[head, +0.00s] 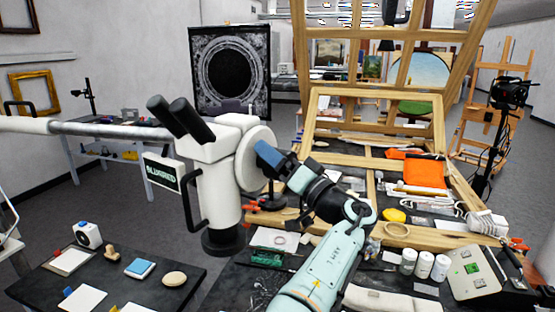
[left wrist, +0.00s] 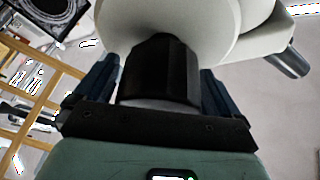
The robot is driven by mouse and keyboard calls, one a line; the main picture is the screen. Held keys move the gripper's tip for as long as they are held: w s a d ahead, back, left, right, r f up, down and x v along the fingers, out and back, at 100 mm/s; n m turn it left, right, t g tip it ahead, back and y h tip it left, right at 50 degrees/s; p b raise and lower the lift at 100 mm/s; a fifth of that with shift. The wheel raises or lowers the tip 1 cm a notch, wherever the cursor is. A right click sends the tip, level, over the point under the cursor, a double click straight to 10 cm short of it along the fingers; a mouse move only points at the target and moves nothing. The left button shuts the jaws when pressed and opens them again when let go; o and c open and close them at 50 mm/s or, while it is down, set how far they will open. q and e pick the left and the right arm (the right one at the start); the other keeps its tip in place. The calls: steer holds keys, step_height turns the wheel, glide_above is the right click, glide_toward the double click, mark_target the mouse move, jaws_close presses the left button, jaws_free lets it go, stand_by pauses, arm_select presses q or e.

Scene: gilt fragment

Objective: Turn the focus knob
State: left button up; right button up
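The white microscope (head: 217,178) with black eyepieces stands on an arm left of centre in the head view. My left gripper (head: 268,155), with dark blue fingers, reaches its round white side housing from the right. In the left wrist view a black ribbed focus knob (left wrist: 160,75) sticks out from the white housing (left wrist: 180,20). It lies between the two fingers of my left gripper (left wrist: 160,88), one on each side. The fingers are very close to the knob's sides; I cannot tell whether they press on it. In the head view the gripper hides the knob. My right gripper is not in view.
A horizontal metal arm (head: 110,130) runs from the microscope to the left. Below are a dark table (head: 120,260) with small items and a cluttered workbench with white jars (head: 424,264), a control box (head: 473,272) and a wooden frame (head: 375,120).

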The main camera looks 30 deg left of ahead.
arm_select(q)
steer(key=b+v, duration=0.3)
steer(key=v, duration=1)
steer(key=shift+d, duration=0.15)
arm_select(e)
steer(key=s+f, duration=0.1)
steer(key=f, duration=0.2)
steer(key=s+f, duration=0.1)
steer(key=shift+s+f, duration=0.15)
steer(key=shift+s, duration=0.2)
